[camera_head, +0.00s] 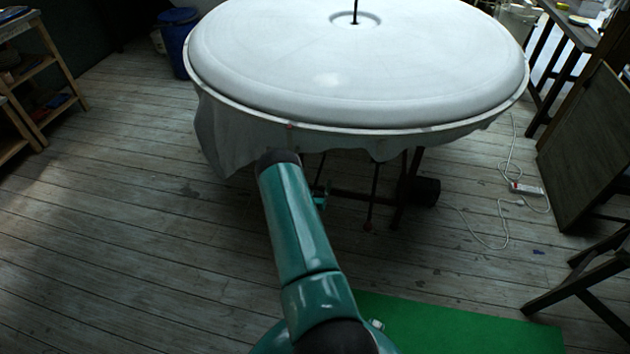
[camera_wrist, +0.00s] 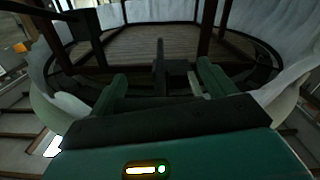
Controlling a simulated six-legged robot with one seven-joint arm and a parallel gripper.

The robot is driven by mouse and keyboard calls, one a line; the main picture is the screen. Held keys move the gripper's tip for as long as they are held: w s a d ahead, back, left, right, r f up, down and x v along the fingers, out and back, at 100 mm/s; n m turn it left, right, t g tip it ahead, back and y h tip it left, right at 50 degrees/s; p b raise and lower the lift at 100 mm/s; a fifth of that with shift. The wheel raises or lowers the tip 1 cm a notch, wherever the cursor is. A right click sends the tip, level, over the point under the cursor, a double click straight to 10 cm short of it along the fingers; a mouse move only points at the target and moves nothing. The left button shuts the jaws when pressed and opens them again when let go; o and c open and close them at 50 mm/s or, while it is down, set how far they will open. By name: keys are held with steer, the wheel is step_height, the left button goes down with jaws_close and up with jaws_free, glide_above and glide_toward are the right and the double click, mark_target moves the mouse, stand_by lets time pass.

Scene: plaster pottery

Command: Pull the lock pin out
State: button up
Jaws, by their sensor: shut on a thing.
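A large white round plaster mould (camera_head: 355,65) sits on a dark metal stand (camera_head: 400,190) in the head view. My arm reaches under its near rim, and my gripper is largely hidden there. In the wrist view my gripper (camera_wrist: 162,84) has its two green fingers on either side of a dark part that I take as the lock pin (camera_wrist: 159,58). The gripper is shut on it. A small dark block (camera_wrist: 178,68) is beside the pin. The image is dim, so how deep the pin sits cannot be told.
Ragged white sheeting (camera_head: 222,140) hangs from the mould's rim around the stand. Dark frame bars (camera_wrist: 205,30) surround my gripper in the wrist view. A green mat (camera_head: 460,325), a white cable (camera_head: 485,240) and a wooden shelf (camera_head: 40,65) are nearby. Plank floor at left is clear.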

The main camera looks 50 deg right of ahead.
steer(key=shift+f, duration=0.35)
steer(key=o, duration=1.3)
steer(key=shift+f, duration=0.1)
steer(key=v, duration=1.4)
steer(key=shift+s, duration=0.1)
